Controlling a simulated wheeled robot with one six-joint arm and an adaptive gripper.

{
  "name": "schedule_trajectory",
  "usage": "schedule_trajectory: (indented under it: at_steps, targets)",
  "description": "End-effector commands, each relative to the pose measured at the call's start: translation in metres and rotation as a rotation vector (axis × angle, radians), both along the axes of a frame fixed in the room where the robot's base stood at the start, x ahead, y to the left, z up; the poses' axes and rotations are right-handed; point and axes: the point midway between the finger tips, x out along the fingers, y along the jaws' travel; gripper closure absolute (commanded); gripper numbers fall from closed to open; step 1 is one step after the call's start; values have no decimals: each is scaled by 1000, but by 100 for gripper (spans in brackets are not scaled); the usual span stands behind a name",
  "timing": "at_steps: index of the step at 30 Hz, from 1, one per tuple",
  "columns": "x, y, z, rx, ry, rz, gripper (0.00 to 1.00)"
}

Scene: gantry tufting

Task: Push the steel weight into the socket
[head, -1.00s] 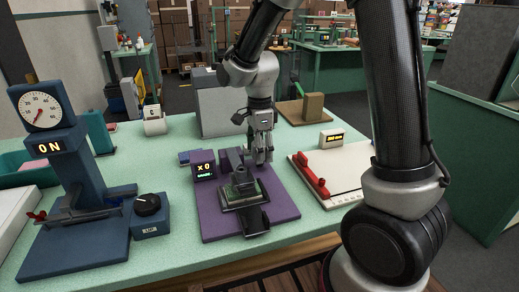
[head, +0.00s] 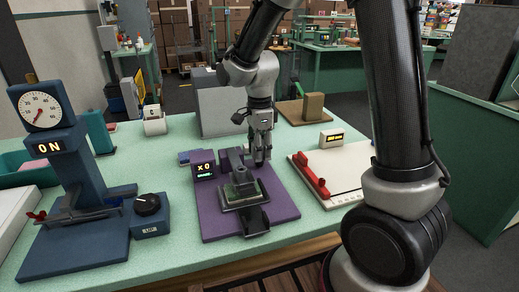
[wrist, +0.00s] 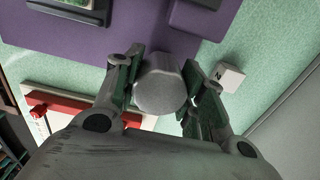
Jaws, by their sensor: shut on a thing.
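The steel weight (wrist: 160,86) is a smooth grey cylinder, seen end-on between the two fingers in the wrist view. My gripper (wrist: 160,92) is shut on it, with a green-padded finger on each side. In the head view my gripper (head: 260,158) points down at the back right of the purple baseplate (head: 281,205), beside the dark fixture (head: 240,181). The weight cannot be made out there. I cannot pick out the socket in either view.
A blue machine with a dial (head: 41,107) stands at the left, with a knob box (head: 149,215) beside it. A white board with a red handle (head: 312,176) lies right of the purple baseplate. A grey box (head: 220,110) stands behind. Green tabletop is clear in narrow strips between them.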

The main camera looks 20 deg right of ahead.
Motion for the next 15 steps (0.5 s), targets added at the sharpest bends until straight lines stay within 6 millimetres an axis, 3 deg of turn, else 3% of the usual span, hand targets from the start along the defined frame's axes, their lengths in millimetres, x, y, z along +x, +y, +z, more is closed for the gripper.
schedule_trajectory:
  at_steps: [15]
  targets:
    - [1, 0, 16, 1, -2, 0, 89]
